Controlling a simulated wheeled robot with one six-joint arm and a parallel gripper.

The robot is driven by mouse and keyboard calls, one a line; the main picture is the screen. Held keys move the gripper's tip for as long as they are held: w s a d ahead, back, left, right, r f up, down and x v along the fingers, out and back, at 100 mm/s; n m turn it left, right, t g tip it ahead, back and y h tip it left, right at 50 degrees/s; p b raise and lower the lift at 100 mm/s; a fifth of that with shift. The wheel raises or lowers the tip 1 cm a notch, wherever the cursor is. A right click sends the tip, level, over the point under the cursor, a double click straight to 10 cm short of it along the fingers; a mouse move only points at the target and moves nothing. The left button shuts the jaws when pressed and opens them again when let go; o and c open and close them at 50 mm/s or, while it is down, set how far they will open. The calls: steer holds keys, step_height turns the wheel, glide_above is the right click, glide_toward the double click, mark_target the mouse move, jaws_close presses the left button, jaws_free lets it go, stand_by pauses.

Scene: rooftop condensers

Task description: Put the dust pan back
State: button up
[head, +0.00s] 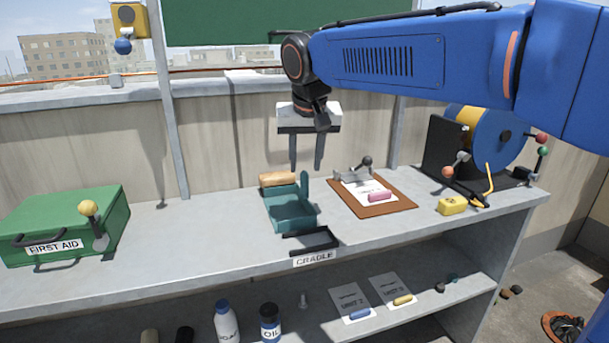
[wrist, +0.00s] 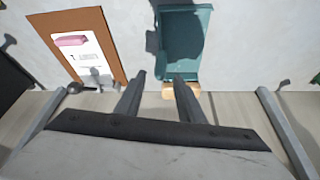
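The teal dust pan (head: 290,212) sits on the upper shelf of the bench, with a wooden part (head: 277,179) at its back edge. It also shows in the wrist view (wrist: 192,50), with the wooden part (wrist: 180,89) near the right fingertip. The black cradle (head: 310,242), a shallow frame above a "CRADLE" label (head: 314,258), lies at the shelf's front edge, just in front of the pan, and looks empty.
Right of the pan lies a brown clipboard (head: 372,207), then a yellow block (head: 453,206) and a blue reel (head: 480,140). Bottles (head: 227,322) stand on the lower shelf.

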steer(key=s+d+f, duration=0.3)
steer(key=s+d, duration=0.3)
steer(key=d, duration=0.3)
steer(key=s+d+f, duration=0.2)
steer(key=s+d, duration=0.5)
steer(key=d, duration=0.1)
steer(key=s+d+f, duration=0.4)
steer(key=s+f, duration=0.4)
steer(key=s+d+f, duration=0.5)
steer(key=s+f, duration=0.2)
steer(key=s, duration=0.1)
steer(key=shift+d+f+m, duration=0.3)
steer(key=shift+f+m, duration=0.05)
steer(key=shift+m, duration=0.05)
steer(key=shift+c, duration=0.5)
